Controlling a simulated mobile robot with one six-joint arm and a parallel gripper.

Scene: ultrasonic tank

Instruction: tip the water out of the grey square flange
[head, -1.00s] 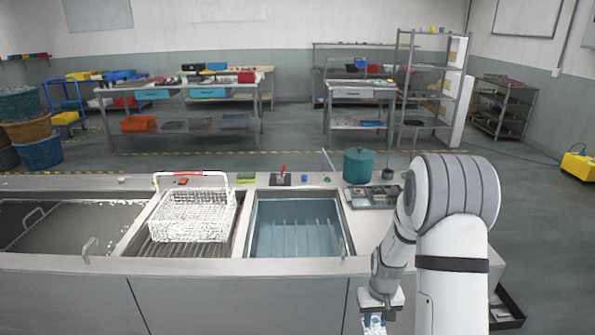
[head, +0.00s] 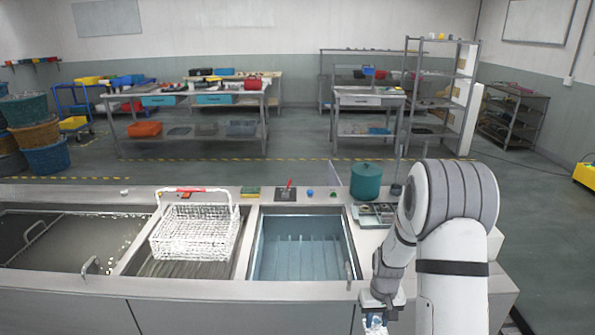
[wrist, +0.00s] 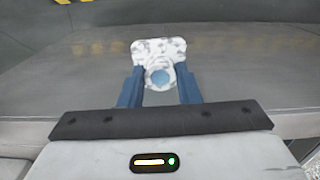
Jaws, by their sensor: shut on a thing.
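The square flange (wrist: 143,48) shows in the wrist view as a pale grey-white, mottled plate with a round collar. A blue patch lies in the collar's opening; I cannot tell if it is water. My gripper (wrist: 160,85) is shut on the flange, with a blue finger on each side of the collar. In the head view my gripper (head: 376,322) hangs at the bottom edge, in front of the counter, and the flange is mostly cut off there.
The counter holds a bubbly tank (head: 60,240) at left, a white wire basket (head: 197,236) on a ribbed drainer, and a blue-tinted tank (head: 302,247). A teal pot (head: 366,181) and a parts tray (head: 372,214) stand at right. Floor behind is open.

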